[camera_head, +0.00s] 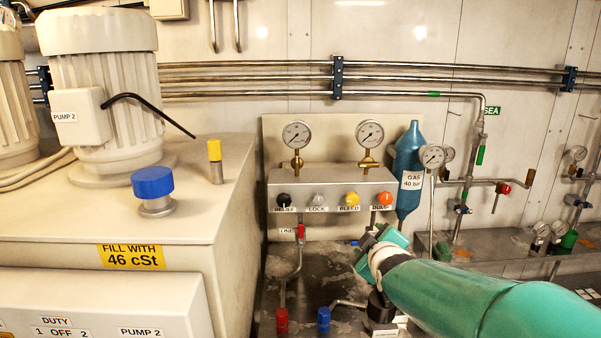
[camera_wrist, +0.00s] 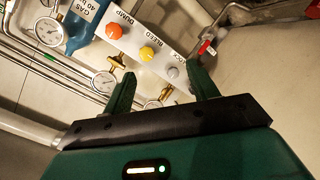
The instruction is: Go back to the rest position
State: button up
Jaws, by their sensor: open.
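My gripper (camera_wrist: 161,85) shows in the wrist view with its two green fingers spread apart and nothing between them. Beyond the fingers is the valve block (camera_wrist: 150,58) with its orange knob (camera_wrist: 114,32), yellow knob (camera_wrist: 147,54) and grey knob (camera_wrist: 172,72). In the head view my green arm reaches in from the lower right, and its end is in front of and below the valve block (camera_head: 330,187). The fingers are largely hidden there behind the wrist. I cannot see any finger touching a knob.
A tank (camera_head: 120,215) with a blue cap (camera_head: 153,182) and a pump motor (camera_head: 104,80) stands at the left. A blue gas bottle (camera_head: 409,160) and gauges are behind my arm. Red (camera_head: 281,320) and blue (camera_head: 323,319) handles rise below the block. Pipes cross the back wall.

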jog(key=s+a+f+m+g, duration=0.1)
jog(key=s+m+g, duration=0.3)
jog(key=s, duration=1)
jog(key=s+a+f+m+g, duration=0.1)
jog(key=s+f+m+g, duration=0.2)
jog(key=s, duration=1.1)
jog(key=m+g, duration=0.1)
jog(key=m, duration=0.2)
jog(key=shift+s+f+g, duration=0.2)
jog(key=shift+g, duration=0.1)
